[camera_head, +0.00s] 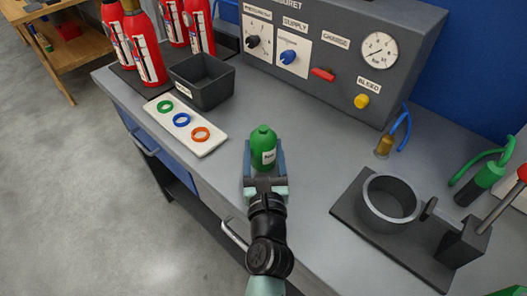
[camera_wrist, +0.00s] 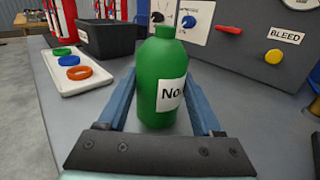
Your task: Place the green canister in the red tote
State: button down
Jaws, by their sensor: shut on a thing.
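The green canister (camera_head: 263,148) is upright with a white label at the front middle of the grey workbench. It also shows large in the wrist view (camera_wrist: 160,75). My gripper (camera_head: 264,165) has its blue fingers on either side of the canister and is shut on it. I cannot tell whether the canister's base touches the bench. A small red box-like thing (camera_head: 67,29) sits on a wooden bench at the far upper left; it may be the red tote, but it is too small to be sure.
A dark grey bin (camera_head: 203,80) and a white tray (camera_head: 203,138) with coloured rings stand left of the canister. Red extinguishers (camera_head: 150,60) stand behind. A control panel (camera_head: 330,50) backs the bench. A clamp stand with a round cup (camera_head: 390,200) is at right.

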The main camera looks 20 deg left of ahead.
jog(key=shift+r, duration=0.1)
jog(key=shift+f, duration=0.2)
jog(key=shift+c, duration=0.2)
grip_release()
jog(key=shift+r, duration=0.1)
jog(key=shift+s+d, duration=0.1)
jog(key=shift+s, duration=0.05)
jog(key=b+v, duration=0.1)
jog(key=v, duration=0.9)
jog(key=shift+s+d, duration=0.15)
jog(key=shift+s, duration=0.1)
jog(key=shift+s+d+r, duration=0.1)
jog(key=shift+s+d, duration=0.1)
jog(key=shift+s, duration=0.3)
